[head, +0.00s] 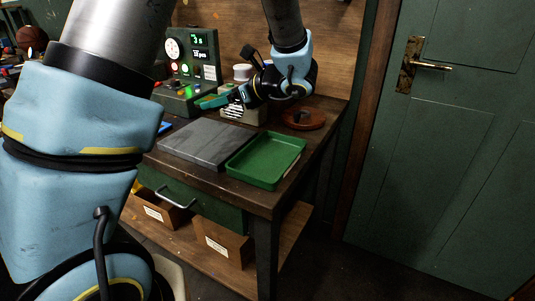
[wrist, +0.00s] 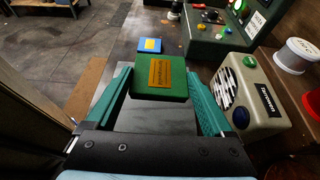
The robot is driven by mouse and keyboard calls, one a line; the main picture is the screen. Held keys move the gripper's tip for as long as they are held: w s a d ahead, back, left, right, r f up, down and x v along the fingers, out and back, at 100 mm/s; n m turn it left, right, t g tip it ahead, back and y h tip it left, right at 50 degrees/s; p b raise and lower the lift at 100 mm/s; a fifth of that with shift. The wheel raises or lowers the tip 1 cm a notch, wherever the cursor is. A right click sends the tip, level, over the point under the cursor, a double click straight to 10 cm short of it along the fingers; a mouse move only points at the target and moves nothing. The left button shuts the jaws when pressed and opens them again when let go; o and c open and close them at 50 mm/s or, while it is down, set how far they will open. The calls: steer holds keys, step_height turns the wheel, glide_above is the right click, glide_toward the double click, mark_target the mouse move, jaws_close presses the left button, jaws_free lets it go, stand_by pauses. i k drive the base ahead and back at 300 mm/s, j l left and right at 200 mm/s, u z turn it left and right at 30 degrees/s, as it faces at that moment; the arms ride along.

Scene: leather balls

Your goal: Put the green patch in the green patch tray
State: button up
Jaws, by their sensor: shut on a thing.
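My gripper (wrist: 160,82) is shut on the green patch (wrist: 160,90), a flat green square with an orange-brown label, held between its two teal fingertips. In the head view my gripper (head: 218,99) is above the back of the workbench, beyond the grey slab; the patch is hard to tell from the teal fingers there. The green tray (head: 265,160) is a shallow, empty rectangular tray at the bench's front right. It lies nearer the head camera than my gripper and to its right. The wrist view does not show the tray.
A grey slab (head: 208,143) lies left of the tray. A blue patch (wrist: 150,45) lies beyond the held patch. A control box (head: 192,60) and a beige speaker box (wrist: 245,98) stand at the back. A reddish-brown round dish (head: 303,118) sits behind the tray.

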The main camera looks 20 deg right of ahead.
mark_target(274, 155)
steer(key=k+l+u, duration=0.25)
steer(key=k+l, duration=0.15)
steer(key=l, duration=0.25)
steer(key=k+l+u, duration=0.25)
steer(key=k+l, duration=0.15)
steer(key=l, duration=0.15)
